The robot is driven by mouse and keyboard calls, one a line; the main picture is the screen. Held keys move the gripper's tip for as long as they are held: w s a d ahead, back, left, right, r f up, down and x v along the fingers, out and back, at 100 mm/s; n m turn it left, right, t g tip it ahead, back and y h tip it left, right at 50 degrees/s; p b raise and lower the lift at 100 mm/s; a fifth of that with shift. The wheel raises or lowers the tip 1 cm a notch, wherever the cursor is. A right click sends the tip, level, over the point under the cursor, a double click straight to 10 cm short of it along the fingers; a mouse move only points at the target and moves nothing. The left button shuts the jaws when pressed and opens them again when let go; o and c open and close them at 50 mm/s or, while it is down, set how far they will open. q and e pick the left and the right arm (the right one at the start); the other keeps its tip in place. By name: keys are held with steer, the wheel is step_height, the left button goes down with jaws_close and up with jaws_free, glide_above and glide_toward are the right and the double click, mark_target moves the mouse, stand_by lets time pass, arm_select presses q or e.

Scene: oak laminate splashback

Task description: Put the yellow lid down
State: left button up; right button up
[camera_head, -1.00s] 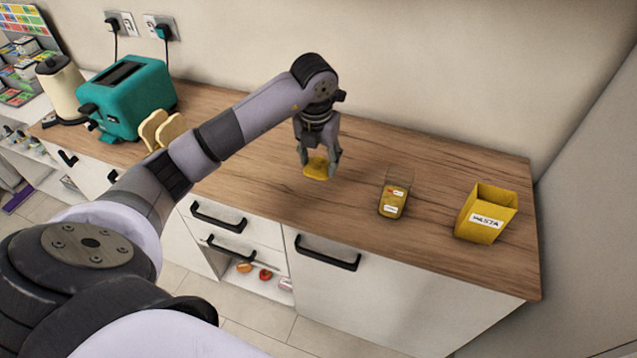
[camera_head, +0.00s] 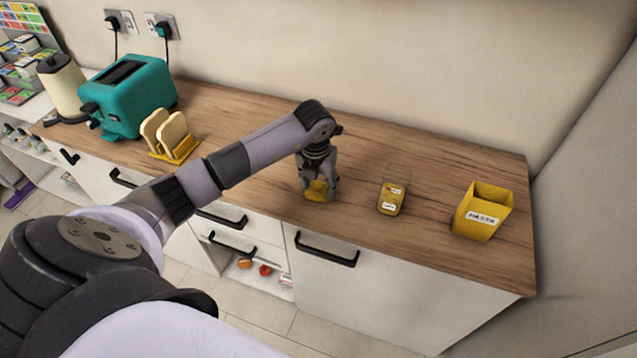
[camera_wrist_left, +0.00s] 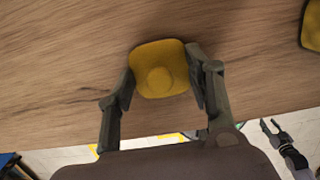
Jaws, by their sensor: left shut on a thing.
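The yellow lid (camera_head: 317,191) is a rounded square with a round knob, seen well in the left wrist view (camera_wrist_left: 160,75). My left gripper (camera_head: 319,187) is shut on it, one finger on each side, above the wooden worktop (camera_head: 262,192) near its front edge. The lid is very low over the worktop; I cannot tell whether it touches. A clear jar (camera_head: 393,194) with yellow contents and labels stands to the right of the gripper. A dark gripper (camera_wrist_left: 274,135), apparently my right one, shows small low in the left wrist view; its jaws are unclear.
A yellow pasta box (camera_head: 483,212) stands at the right end. A yellow rack (camera_head: 184,153) holding bread slices (camera_head: 173,132), a teal toaster (camera_head: 128,95) and a cream kettle (camera_head: 62,85) stand at the left. The worktop behind the gripper is clear.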

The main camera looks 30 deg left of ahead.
mark_target(317, 189)
arm_select(q)
steer(key=o, duration=0.9)
steer(key=shift+f, duration=0.1)
steer(key=shift+c, duration=0.2)
steer(key=shift+o, duration=0.2)
step_height(317, 189, up, 12)
steer(key=s+b, duration=0.1)
steer(key=b, duration=0.1)
steer(key=shift+s+d, duration=0.15)
steer(key=shift+s, duration=0.05)
